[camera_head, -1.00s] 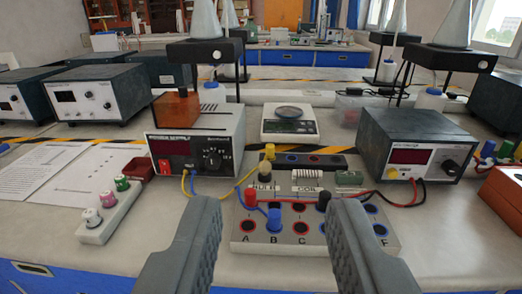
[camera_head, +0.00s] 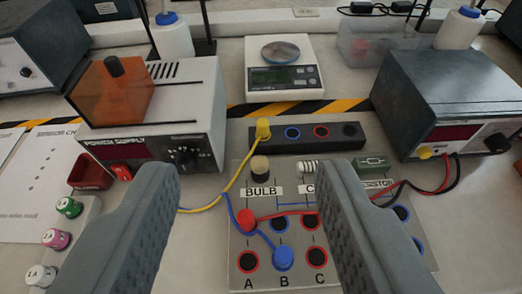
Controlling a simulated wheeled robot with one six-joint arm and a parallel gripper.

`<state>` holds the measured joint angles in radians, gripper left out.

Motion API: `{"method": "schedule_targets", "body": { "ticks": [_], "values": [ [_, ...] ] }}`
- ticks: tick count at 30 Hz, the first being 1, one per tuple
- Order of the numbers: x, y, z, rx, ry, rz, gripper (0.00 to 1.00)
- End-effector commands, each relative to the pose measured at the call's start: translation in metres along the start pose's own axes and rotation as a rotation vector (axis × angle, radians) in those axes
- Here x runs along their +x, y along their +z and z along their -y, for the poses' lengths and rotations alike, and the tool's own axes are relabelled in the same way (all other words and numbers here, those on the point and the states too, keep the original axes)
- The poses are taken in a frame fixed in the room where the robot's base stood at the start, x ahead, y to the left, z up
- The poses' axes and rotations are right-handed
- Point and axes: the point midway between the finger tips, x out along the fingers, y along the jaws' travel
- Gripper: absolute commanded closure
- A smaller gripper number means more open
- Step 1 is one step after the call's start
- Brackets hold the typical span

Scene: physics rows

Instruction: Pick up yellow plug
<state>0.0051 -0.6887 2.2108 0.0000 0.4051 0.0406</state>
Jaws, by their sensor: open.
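The yellow plug (camera_head: 263,128) stands upright at the left end of a black socket strip (camera_head: 348,138), behind the circuit board. A yellow wire (camera_head: 237,178) runs from it toward the power supply. My gripper (camera_head: 245,188) is open and empty, with its two grey fingers at the lower left and lower right. The plug shows in the gap between the fingers, farther off and apart from them. Another yellow plug (camera_head: 425,152) sits on the front of the right-hand meter box.
The circuit board (camera_head: 238,215) carries a red plug (camera_head: 245,220), a blue plug (camera_head: 283,258) and a bulb. The power supply (camera_head: 200,120) stands left, the dark meter box (camera_head: 440,95) right, and a scale (camera_head: 283,75) behind the strip.

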Motion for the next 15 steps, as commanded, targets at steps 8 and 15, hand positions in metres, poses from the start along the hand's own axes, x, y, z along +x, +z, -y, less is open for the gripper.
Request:
{"method": "schedule_targets", "body": {
  "ticks": [8,15],
  "values": [
    [0.064,-0.019,-0.001,0.033,0.017,0.241,0.52],
    [0.116,-0.029,-0.003,0.061,0.037,0.445,0.52]
  ]
}}
